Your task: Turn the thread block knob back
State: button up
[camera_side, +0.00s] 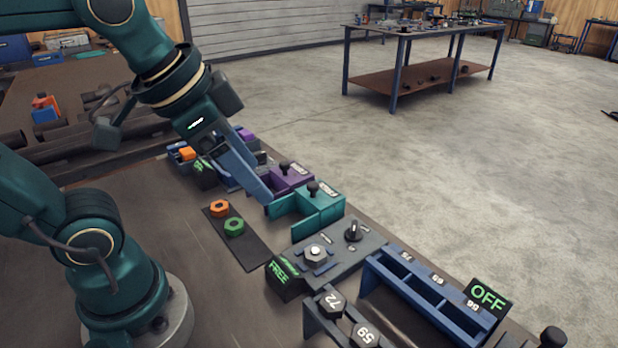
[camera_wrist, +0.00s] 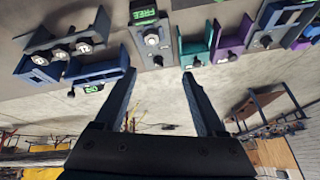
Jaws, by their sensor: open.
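The grey thread block (camera_side: 338,252) sits on the bench with a green FREE display (camera_side: 283,271) on its front. A silver hex piece (camera_side: 316,253) sits on its top. The black knob (camera_side: 353,231) stands on top between the marks 1 and 0. In the wrist view the block (camera_wrist: 150,50) is at the top, with its FREE display (camera_wrist: 144,14) lit and the knob (camera_wrist: 157,60) at its near end. My gripper (camera_side: 264,196) is open and empty, left of the knob near the teal box. In the wrist view my gripper's tips (camera_wrist: 158,74) flank the knob's line, apart from it.
The teal box (camera_side: 318,205) and purple box (camera_side: 288,178) have black-knobbed tops. Orange (camera_side: 219,208) and green (camera_side: 234,226) nuts lie on a dark mat.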

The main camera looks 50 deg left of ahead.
jog(key=w+r+m+g, duration=0.1)
jog(key=w+r+m, duration=0.15)
jog(key=w, duration=0.35)
jog(key=m+g, duration=0.4)
jog(key=g, duration=0.1)
send_over(355, 225)
notch_tip(355, 225, down, 14)
jog(key=shift+r, duration=0.1)
jog(key=shift+f, duration=2.7)
grip_shut()
